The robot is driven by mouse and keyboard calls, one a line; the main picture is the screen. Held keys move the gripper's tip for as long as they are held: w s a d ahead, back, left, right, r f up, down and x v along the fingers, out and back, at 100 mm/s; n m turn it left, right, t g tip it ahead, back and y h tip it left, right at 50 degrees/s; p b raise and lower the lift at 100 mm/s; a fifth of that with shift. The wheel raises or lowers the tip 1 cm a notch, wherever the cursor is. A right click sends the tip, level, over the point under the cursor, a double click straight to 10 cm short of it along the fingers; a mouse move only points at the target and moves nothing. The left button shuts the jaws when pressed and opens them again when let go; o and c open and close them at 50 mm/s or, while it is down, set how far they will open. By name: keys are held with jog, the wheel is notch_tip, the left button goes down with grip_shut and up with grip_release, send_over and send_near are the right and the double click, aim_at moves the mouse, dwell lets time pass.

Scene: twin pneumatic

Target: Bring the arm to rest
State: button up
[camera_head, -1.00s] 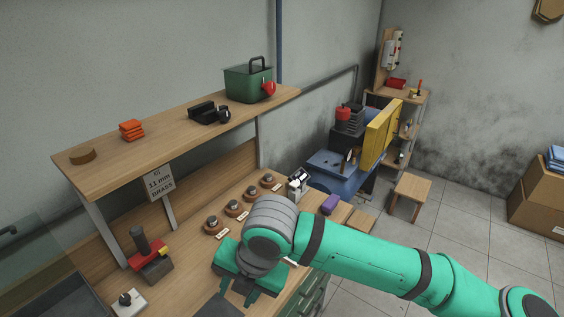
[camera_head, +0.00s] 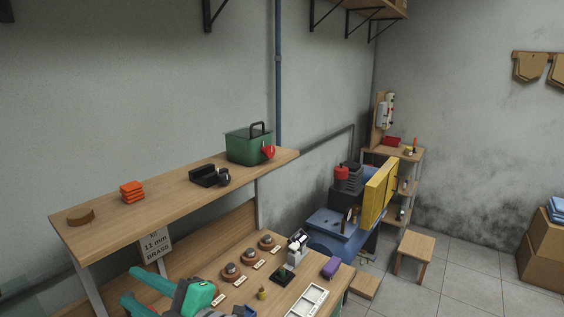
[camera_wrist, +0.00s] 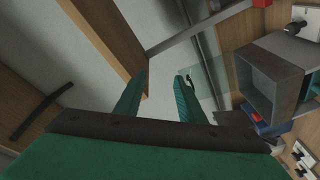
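My gripper (camera_head: 129,287) is at the lower left of the head view, over the workbench (camera_head: 318,279), with its two green fingers pointing left. The wrist view shows the fingers (camera_wrist: 158,88) apart with nothing between them, so it is open and empty. The wrist view looks at the shelf's wood edge (camera_wrist: 108,38), a pale wall and a grey open box (camera_wrist: 268,84) to the right of the fingers. Most of my arm is below the head view.
The raised shelf (camera_head: 110,211) carries a green box (camera_head: 248,147), orange blocks (camera_head: 131,191) and a black holder (camera_head: 205,176). Several round pieces sit on the bench. A blue machine (camera_head: 335,225) and a stool (camera_head: 414,247) stand beyond.

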jog(key=w+d+f+m+t+h, duration=0.3)
jog(key=d+f+m+t, duration=0.3)
jog(key=m+t, duration=0.55)
jog(key=s+d+f+m+h, duration=0.3)
jog(key=d+f+m+h, duration=0.2)
jog(key=f+m, duration=0.15)
jog(key=s+d+f+m+h, duration=0.3)
jog(key=d+f+m+h, duration=0.15)
jog(key=f, duration=0.35)
jog(key=s+d+f+g+h, duration=0.1)
jog(key=s+d+f, duration=0.2)
jog(key=s, duration=0.6)
jog(key=s+d+f+g+h, duration=0.1)
jog(key=s+d+f, duration=0.3)
jog(key=s, duration=0.5)
jog(key=s+d+f+m+g+h, duration=0.1)
jog(key=s+d+f, duration=0.3)
jog(key=s, duration=0.5)
notch_tip(320, 180, down, 2)
jog(key=shift+g+h, duration=0.45)
jog(key=shift+h, duration=0.1)
